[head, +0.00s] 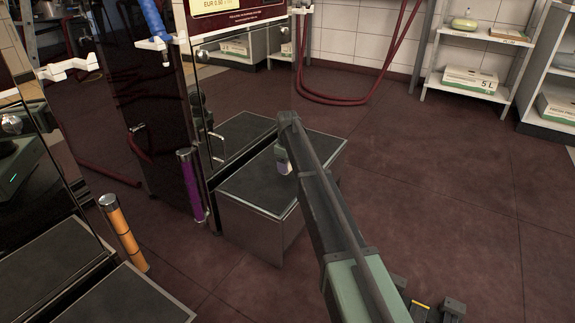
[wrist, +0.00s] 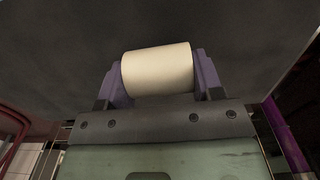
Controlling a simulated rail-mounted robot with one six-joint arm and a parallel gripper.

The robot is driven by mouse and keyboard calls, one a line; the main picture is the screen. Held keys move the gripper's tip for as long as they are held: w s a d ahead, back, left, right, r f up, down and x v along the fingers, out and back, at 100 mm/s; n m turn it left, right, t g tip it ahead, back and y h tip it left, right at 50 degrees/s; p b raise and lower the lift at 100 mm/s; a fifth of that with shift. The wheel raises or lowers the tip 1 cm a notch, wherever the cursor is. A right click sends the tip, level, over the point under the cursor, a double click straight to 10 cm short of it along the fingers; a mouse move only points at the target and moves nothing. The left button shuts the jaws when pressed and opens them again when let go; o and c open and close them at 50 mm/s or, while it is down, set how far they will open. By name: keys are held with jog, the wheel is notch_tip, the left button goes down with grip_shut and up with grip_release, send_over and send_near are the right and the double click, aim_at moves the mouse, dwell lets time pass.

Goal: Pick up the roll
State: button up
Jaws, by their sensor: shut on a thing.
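The roll (wrist: 157,70) is a cream-white cylinder lying crosswise between the two purple fingers of my gripper (wrist: 161,77) in the wrist view. The fingers press on its two ends, and the gripper is shut on it. A dark grey surface fills the view behind the roll; I cannot tell whether the roll touches it. In the head view, my gripper (head: 284,168) is small and low over the dark top of a box-like plinth (head: 245,187), partly behind my arm. The roll is too small to make out clearly there.
A purple post (head: 191,187) and an orange post (head: 123,232) stand left of the plinth. A dark pump cabinet with a red hose (head: 325,100) is behind. Shelves with boxes (head: 469,82) stand at back right. The tiled floor (head: 440,180) on the right is mostly clear.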

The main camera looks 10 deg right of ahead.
notch_tip(320, 180, up, 18)
jog(key=p, duration=1.6)
jog(key=shift+f, duration=0.2)
